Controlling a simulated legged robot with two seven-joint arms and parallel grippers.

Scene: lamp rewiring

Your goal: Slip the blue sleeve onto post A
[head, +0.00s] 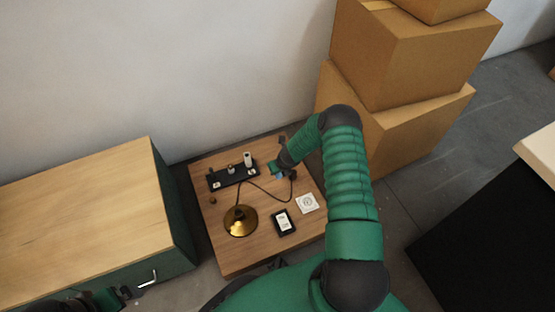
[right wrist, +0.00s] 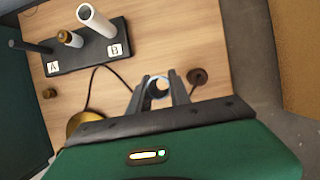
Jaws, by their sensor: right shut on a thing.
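The black block (head: 233,178) stands at the back of the small wooden table, with labels A and B. In the right wrist view, a dark post A (right wrist: 30,47) rises at the block's left end, bare as far as I can see. A white tube (right wrist: 96,21) stands by label B, and a brass-and-white piece (right wrist: 70,38) sits between them. My right gripper (right wrist: 161,85) is shut on the blue sleeve (right wrist: 158,88), right of the block and apart from it. The sleeve's open end shows; its side is mostly hidden. My left gripper (head: 130,292) is at the lower left, its jaws unclear.
A brass lamp base (head: 240,221) with a dark cord stands on the table (head: 228,260). A black-framed card (head: 284,222) and a white square (head: 307,203) lie nearby. A green cabinet (head: 80,215) is at left, and stacked cardboard boxes (head: 395,65) stand behind at right.

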